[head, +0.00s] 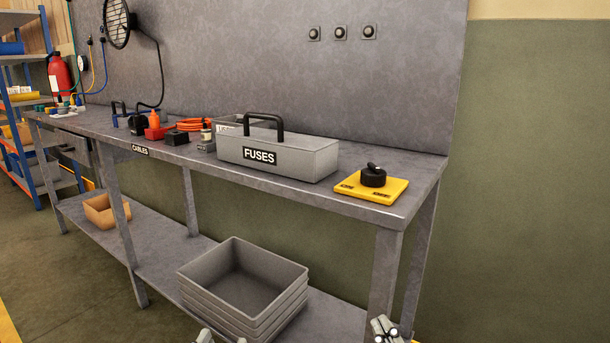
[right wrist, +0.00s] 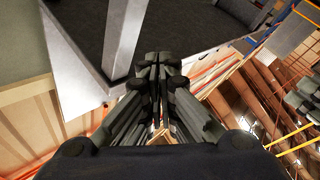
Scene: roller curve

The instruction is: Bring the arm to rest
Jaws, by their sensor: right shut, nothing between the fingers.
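My right gripper (head: 384,330) shows at the bottom edge of the head view, in front of the bench's near right leg. In the right wrist view the right gripper (right wrist: 160,70) has its fingers together with nothing between them. The grey workbench (head: 410,195) stands ahead; its underside and a leg (right wrist: 128,35) appear beyond the fingers in the wrist view. Small pale tips at the bottom edge, probably my left gripper (head: 206,337), show too little to tell their state.
On the bench are a grey FUSES box (head: 300,160) with a black handle and a yellow plate (head: 390,190) bearing a black knob (head: 373,175). Cables and small parts lie farther left. Stacked grey bins (head: 200,278) and a tan bin (head: 100,215) sit on the lower shelf.

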